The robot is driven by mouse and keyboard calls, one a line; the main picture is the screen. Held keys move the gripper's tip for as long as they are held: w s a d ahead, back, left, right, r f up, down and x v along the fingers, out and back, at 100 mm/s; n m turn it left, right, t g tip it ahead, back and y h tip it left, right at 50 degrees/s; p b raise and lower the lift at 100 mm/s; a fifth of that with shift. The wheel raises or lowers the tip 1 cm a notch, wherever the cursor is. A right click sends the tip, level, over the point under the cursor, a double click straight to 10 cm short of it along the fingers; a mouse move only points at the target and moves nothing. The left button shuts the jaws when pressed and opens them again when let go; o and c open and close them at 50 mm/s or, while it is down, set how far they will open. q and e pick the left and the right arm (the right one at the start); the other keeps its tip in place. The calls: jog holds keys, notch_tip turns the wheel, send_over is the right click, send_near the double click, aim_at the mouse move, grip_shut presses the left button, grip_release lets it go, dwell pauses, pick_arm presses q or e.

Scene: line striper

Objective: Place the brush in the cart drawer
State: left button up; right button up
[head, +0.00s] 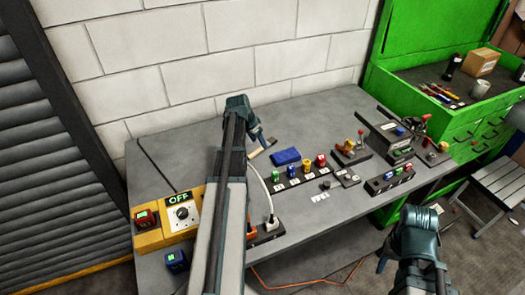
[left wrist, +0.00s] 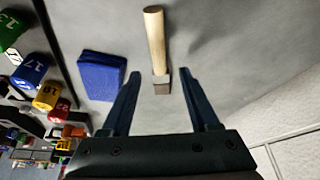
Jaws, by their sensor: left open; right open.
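The brush (left wrist: 155,40) has a pale wooden handle and a dark grey head, and lies on the grey workbench (head: 310,120). In the left wrist view its head is between the fingertips of my open left gripper (left wrist: 162,76), with the handle pointing away; the gripper holds nothing. In the head view my left gripper (head: 260,141) is over the bench's back part, and the brush (head: 262,152) is partly hidden by it. The green cart (head: 378,85) stands at the right, its drawers (head: 482,133) apparently shut. My right gripper (head: 383,260) is open and empty in front of the bench.
A blue block (head: 286,156) lies close to the brush. Racks with coloured numbered pieces (head: 299,178) stand in front. A yellow control box (head: 182,214) is at the left. A grey stool (head: 498,183) stands before the cart. The bench's back middle is clear.

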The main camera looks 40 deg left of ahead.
aim_at(261, 147)
pick_arm(q)
jog(key=b+x, duration=0.2)
jog(key=x, duration=0.2)
jog(key=shift+r+b, duration=0.1)
jog(key=shift+b, duration=0.25)
jog(key=shift+r, duration=0.1)
grip_shut()
